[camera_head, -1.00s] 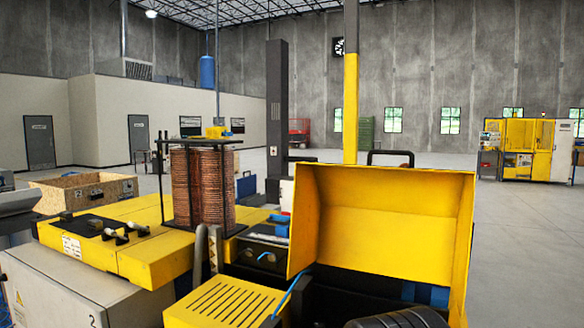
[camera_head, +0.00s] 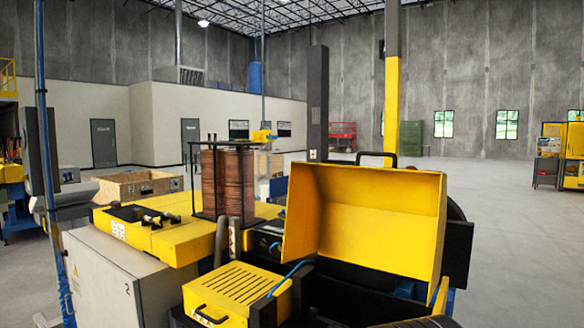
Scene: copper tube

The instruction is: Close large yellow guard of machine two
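Machine two, a yellow and black machine with a grey cabinet (camera_head: 108,285) marked 2, fills the lower middle of the head view. Its large yellow guard (camera_head: 375,215) stands raised and open at the right of the machine, with its hollow inside facing me. A black handle (camera_head: 377,156) shows at the guard's top edge. A smaller slotted yellow cover (camera_head: 238,290) with a black handle lies flat at the front. My gripper is not in the view. A black rounded part at the bottom edge is only partly visible.
A rack of copper tubes (camera_head: 228,182) stands on the machine left of the guard. A wooden crate (camera_head: 138,185) is behind at the left. A blue pole (camera_head: 45,150) stands at the left. Open grey floor (camera_head: 510,240) lies to the right, with a yellow machine (camera_head: 572,155) farther off.

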